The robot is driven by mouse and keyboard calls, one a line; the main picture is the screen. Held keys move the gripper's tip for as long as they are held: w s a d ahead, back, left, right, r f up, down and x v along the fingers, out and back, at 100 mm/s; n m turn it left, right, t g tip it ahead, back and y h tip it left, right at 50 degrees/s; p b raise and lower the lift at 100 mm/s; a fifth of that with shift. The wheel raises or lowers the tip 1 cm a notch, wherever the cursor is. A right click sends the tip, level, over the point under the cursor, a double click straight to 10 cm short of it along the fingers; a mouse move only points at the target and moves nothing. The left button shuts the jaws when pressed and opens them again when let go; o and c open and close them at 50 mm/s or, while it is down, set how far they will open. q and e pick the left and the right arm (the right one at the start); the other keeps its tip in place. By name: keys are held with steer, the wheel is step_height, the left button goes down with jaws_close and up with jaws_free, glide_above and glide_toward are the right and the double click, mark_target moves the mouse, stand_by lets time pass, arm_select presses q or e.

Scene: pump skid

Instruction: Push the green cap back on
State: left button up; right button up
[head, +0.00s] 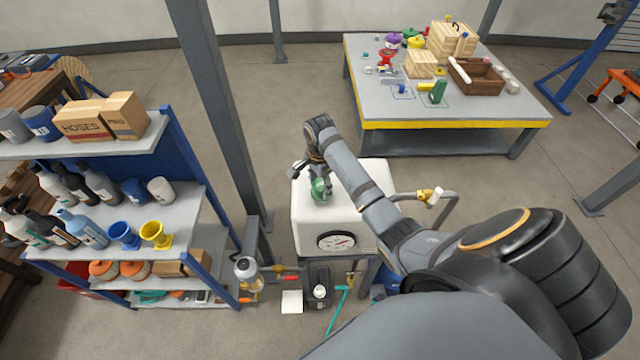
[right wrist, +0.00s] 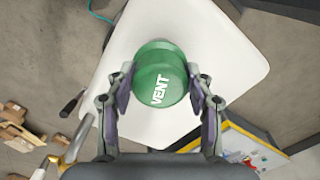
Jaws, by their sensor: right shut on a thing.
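The green cap (head: 319,188), lettered VENT, is at the top of the white tank (head: 308,228) in the head view. In the right wrist view the green cap (right wrist: 161,75) sits between the two fingers of my right gripper (right wrist: 161,92), which is shut on it. The right gripper (head: 318,172) reaches down from above in the head view. What is under the cap is hidden, so I cannot tell whether it is seated. My left gripper is not in view.
A round gauge (head: 336,241) is on the tank's front. A pipe with a yellow valve (head: 428,196) is to the right. A shelf rack (head: 183,205) stands at left, close to a grey post (head: 222,110). A workbench (head: 455,108) with several objects is behind.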

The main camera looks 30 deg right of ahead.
steer(key=shift+f, duration=0.6)
steer(key=o, duration=1.4)
steer(key=shift+c, duration=0.2)
steer(key=shift+r, duration=0.4)
step_height(320, 180, up, 7)
steer(key=shift+f, duration=0.15)
steer(key=shift+s+f, duration=0.1)
